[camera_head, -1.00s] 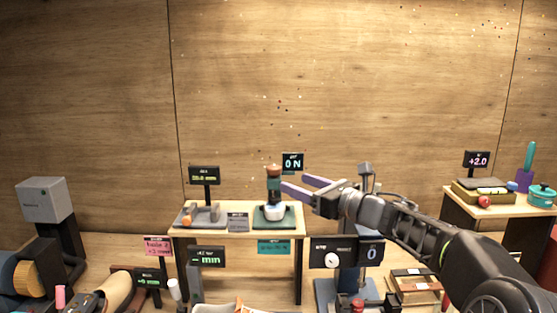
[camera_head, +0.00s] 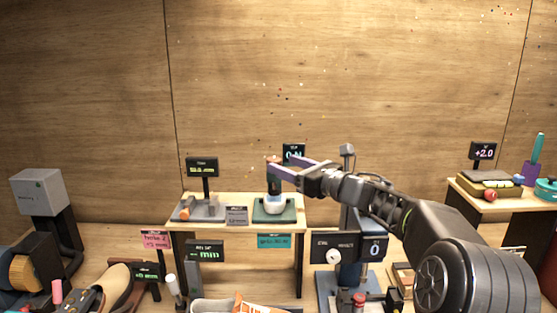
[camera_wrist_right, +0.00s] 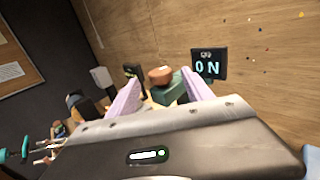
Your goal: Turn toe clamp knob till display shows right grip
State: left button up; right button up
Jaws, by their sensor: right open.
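The toe clamp stands on the small raised table, with a copper-brown knob (camera_wrist_right: 160,74) on top of a dark green body (camera_wrist_right: 168,91). Its white lower part (camera_head: 275,205) rests on a green base (camera_head: 261,215). The clamp display (camera_wrist_right: 208,65) reads "0 N" in the right wrist view; it is partly covered in the head view (camera_head: 293,151). My right gripper (camera_head: 277,168) is open, its purple fingers at knob height. In the right wrist view the knob shows between the fingers (camera_wrist_right: 153,92); I cannot tell whether they touch it. My left gripper is not in view.
A gauge with its own display (camera_head: 202,167) stands left of the clamp on the raised table (camera_head: 237,230). A blue post with a "0" display (camera_head: 374,250) stands below my right arm. A side table (camera_head: 478,205) holds several items at right.

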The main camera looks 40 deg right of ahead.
aim_at(279, 163)
jog(key=shift+w+a+p, duration=0.2)
jog(key=shift+w+p, duration=0.15)
jog(key=shift+w, duration=1.3)
jog(key=shift+c, duration=0.2)
grip_shut()
